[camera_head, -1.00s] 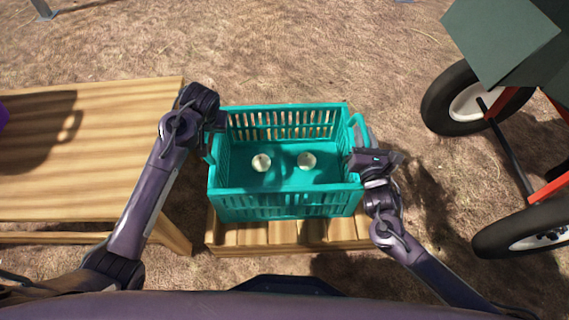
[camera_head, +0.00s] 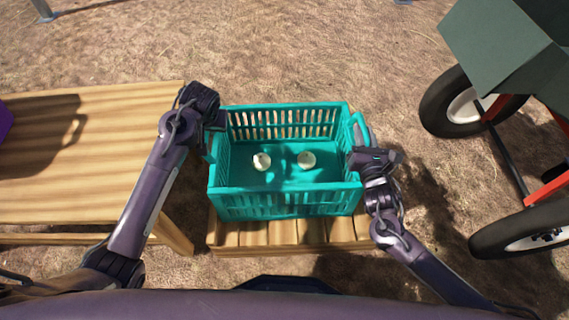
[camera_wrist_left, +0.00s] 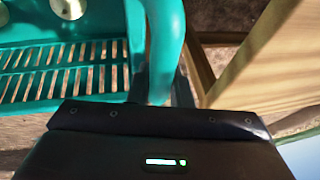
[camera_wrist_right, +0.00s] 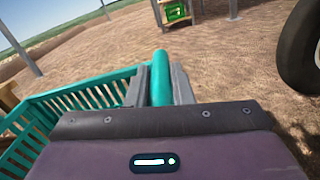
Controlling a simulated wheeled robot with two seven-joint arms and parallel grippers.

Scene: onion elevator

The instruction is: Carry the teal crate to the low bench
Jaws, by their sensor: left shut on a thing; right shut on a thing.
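The teal crate (camera_head: 285,203) is in the middle of the head view, with two pale onions (camera_head: 262,161) (camera_head: 307,160) on its floor. Below it is a low slatted wooden bench (camera_head: 290,236); I cannot tell whether the crate touches it. My left gripper (camera_head: 213,128) is shut on the crate's left handle, which shows in the left wrist view (camera_wrist_left: 165,50). My right gripper (camera_head: 358,158) is shut on the right handle, which shows between the fingers in the right wrist view (camera_wrist_right: 160,80). The crate looks about level.
A cart with black wheels (camera_head: 462,100) and a dark green body (camera_head: 500,45) stands on the right. Bare ground lies beyond the crate.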

